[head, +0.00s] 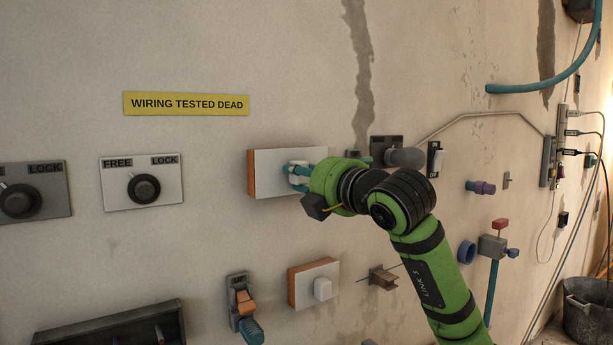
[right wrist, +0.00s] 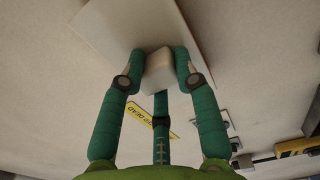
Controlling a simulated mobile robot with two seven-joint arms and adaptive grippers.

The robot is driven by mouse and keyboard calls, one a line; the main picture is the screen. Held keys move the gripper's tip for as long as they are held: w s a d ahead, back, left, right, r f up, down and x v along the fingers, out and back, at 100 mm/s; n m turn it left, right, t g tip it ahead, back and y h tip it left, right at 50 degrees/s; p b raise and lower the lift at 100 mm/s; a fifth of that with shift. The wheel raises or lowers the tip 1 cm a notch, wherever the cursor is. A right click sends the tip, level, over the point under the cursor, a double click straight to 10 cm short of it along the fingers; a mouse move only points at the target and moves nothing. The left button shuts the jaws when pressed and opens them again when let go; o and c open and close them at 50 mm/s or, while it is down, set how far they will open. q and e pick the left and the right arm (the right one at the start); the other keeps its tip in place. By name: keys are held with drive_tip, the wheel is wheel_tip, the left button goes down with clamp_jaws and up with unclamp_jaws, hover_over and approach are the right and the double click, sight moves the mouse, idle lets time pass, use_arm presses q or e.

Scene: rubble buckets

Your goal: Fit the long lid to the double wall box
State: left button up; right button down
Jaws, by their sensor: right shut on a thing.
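The double wall box (head: 251,175) is a wide orange box on the wall, and its orange left side shows. The long lid (head: 282,161) is a white plate lying across its front. I cannot tell whether it is fully seated. My right gripper (head: 297,177) is shut on the lid's white knob. In the right wrist view, the teal fingers (right wrist: 159,70) pinch the knob from both sides, with the lid plate (right wrist: 110,30) behind it. The gripper and arm hide the lid's right part in the head view. My left gripper is not in view.
A smaller orange box with a white knobbed cover (head: 301,282) is below. Pipes and fittings (head: 481,187) stick out at right, above a dark bucket (head: 588,315). Wall above the box is clear.

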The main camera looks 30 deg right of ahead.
drive_tip(key=shift+w+f, duration=0.1)
drive_tip(key=shift+w, duration=0.15)
drive_tip(key=c, duration=0.8)
unclamp_jaws()
drive_tip(key=shift+c, duration=0.2)
drive_tip(key=s, duration=1.2)
drive_tip(key=shift+d, duration=0.45)
